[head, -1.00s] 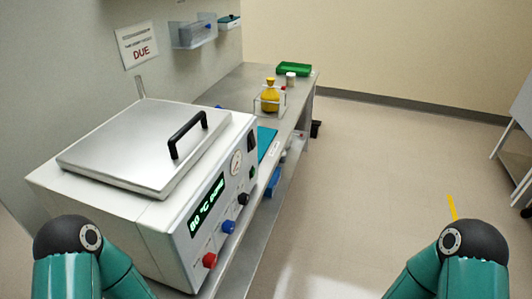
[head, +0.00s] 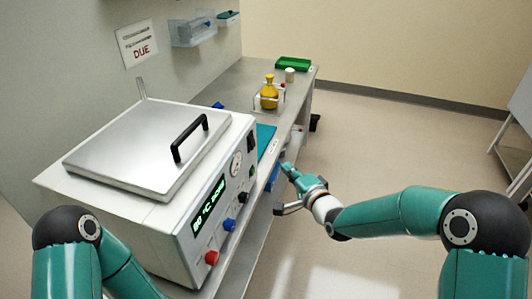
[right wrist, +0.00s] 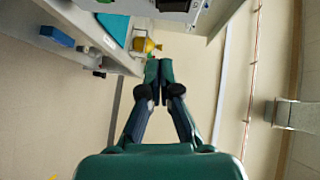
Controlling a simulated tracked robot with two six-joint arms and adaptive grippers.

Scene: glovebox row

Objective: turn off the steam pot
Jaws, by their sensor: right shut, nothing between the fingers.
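The steam pot (head: 150,214) is a white box with a flat steel lid (head: 140,150) and black lid handle (head: 190,137). Its front panel has a lit green display (head: 208,204), a round gauge (head: 236,164), a dark switch (head: 251,143), and red (head: 211,257), blue (head: 229,224) and black (head: 243,198) knobs. My right gripper (head: 288,170) is shut and empty, right of the panel and apart from it. My left gripper is out of view.
The bench (head: 240,85) carries a yellow flask (head: 269,94) in a clear holder, a white jar (head: 290,75), a green tray (head: 293,63) and a teal mat (head: 264,138). A sign (head: 138,44) hangs on the wall.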

